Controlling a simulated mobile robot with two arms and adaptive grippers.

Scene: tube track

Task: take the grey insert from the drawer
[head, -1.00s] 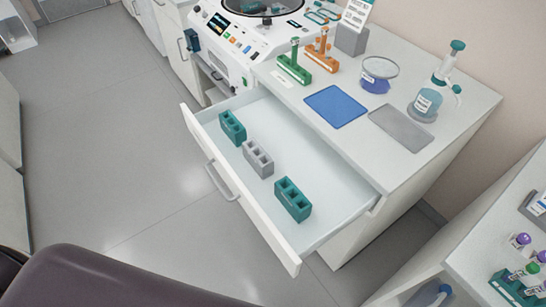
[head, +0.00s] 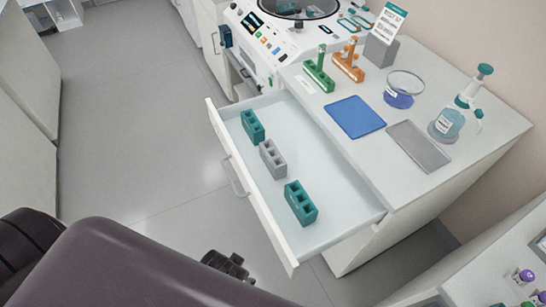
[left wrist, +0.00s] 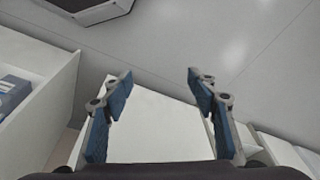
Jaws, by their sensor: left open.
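The grey insert (head: 272,158), a small block with square holes, sits in the open white drawer (head: 335,207). It lies between two teal inserts, one farther back (head: 252,125) and one nearer (head: 300,203). My left gripper (left wrist: 160,88) is open and empty in the left wrist view, above a white surface and grey floor; no insert shows there. In the head view my dark arm fills the bottom left, well short of the grey insert. My right gripper is not in view.
The counter above the drawer holds a blue mat (head: 354,117), a grey mat (head: 418,146), a green rack (head: 318,76), an orange rack (head: 348,68), a glass dish (head: 398,95) and a bottle (head: 447,125). A centrifuge (head: 285,30) stands behind.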

